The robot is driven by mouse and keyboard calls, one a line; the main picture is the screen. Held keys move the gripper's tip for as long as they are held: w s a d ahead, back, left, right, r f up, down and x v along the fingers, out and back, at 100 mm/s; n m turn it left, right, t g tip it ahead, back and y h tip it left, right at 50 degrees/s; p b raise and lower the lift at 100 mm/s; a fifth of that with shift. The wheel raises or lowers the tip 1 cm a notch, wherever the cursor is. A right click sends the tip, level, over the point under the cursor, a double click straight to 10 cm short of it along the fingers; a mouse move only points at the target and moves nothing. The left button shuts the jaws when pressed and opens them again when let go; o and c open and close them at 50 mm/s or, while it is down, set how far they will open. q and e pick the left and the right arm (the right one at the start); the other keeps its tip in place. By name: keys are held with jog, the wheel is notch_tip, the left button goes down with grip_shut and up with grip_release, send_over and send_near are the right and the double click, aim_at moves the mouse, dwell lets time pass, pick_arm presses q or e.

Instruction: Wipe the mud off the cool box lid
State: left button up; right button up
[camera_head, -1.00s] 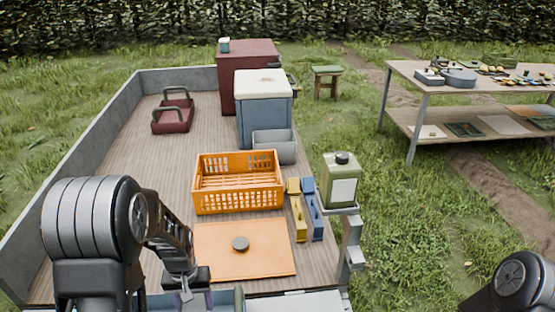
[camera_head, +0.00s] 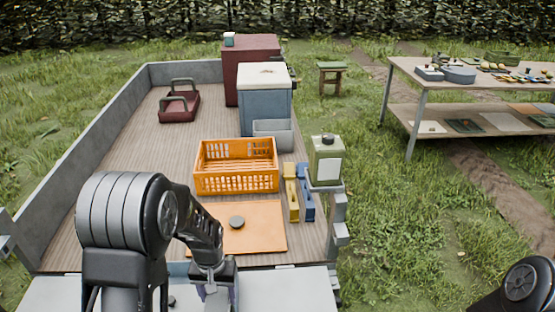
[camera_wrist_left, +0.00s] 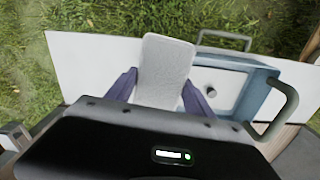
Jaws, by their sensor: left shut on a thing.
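The cool box (camera_head: 264,105) is blue-grey and stands toward the back right of the trailer bed. Its white lid (camera_head: 252,72) is shut and has a brownish mud smear (camera_head: 270,71) on top. My left gripper (camera_head: 214,295) is low at the near end of the trailer, far from the cool box. In the left wrist view my left gripper (camera_wrist_left: 160,90) is shut on a flat white pad (camera_wrist_left: 166,68), which sticks out beyond the fingers. My right gripper is out of view; only part of that arm shows at bottom right.
A dark red cabinet (camera_head: 240,60) is behind. A blue-grey tray (camera_wrist_left: 230,92) is beside the pad.

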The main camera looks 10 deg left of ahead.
pick_arm(q)
jog(key=w+d+m, duration=0.3)
jog(key=d, duration=0.6)
notch_tip(320, 180, down, 11)
jog(key=b, duration=1)
jog(key=shift+w, duration=0.25)
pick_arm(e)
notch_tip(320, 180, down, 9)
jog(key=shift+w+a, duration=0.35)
pick_arm(q)
jog(key=shift+r, duration=0.1)
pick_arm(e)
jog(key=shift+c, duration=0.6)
